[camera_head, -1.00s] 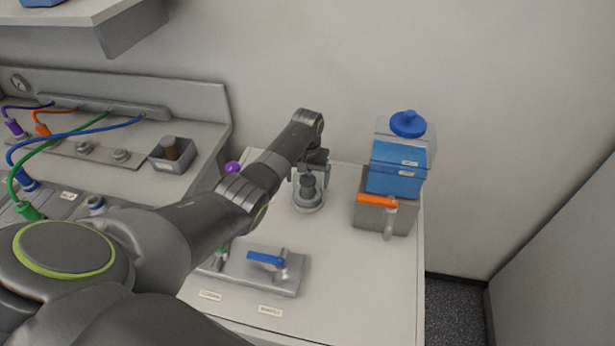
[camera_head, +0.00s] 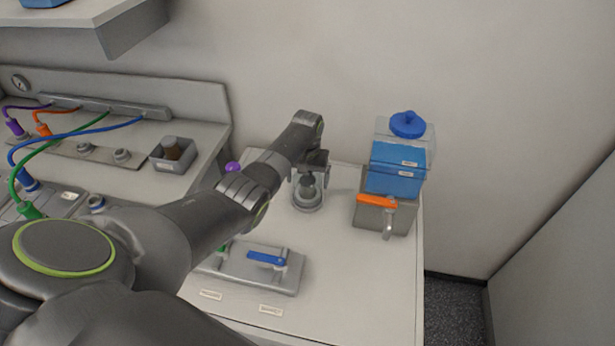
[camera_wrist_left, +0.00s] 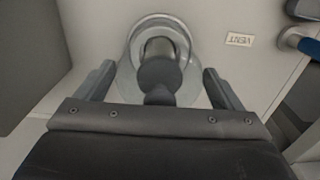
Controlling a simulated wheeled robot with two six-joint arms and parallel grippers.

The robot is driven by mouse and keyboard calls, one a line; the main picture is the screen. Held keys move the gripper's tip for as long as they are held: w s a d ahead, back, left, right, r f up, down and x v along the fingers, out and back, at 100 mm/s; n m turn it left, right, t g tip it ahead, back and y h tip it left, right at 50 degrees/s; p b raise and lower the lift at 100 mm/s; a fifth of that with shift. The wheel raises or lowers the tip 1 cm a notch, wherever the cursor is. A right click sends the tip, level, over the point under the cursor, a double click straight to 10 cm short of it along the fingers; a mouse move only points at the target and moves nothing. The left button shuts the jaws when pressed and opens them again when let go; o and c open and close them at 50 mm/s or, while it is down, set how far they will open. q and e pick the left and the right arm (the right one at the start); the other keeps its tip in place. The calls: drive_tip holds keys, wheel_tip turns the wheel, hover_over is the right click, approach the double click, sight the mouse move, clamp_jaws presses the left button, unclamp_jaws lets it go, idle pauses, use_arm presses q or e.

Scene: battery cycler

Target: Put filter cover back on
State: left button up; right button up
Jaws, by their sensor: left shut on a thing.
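The filter cover (camera_head: 308,199) is a round, grey, partly clear piece with a dark knob on top. It is at the back of the white bench top, below my left gripper (camera_head: 309,176). In the left wrist view the cover (camera_wrist_left: 183,35) shows as a pale ring around a metallic middle and the dark knob. My right gripper is not in view.
A grey block with an orange-handled valve (camera_head: 377,202) and a blue container (camera_head: 397,168) stand to the right. A plate with a blue-handled valve (camera_head: 267,259) lies in front. A purple knob (camera_head: 232,167) and a VENT label (camera_wrist_left: 240,39) are nearby.

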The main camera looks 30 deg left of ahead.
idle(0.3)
use_arm(q)
drive_tip(key=o, duration=0.8)
drive_tip(key=shift+c, duration=0.2)
drive_tip(key=shift+r+p, duration=3.55)
drive_tip(key=shift+p, duration=0.25)
drive_tip(key=shift+c, duration=0.3)
clamp_jaws()
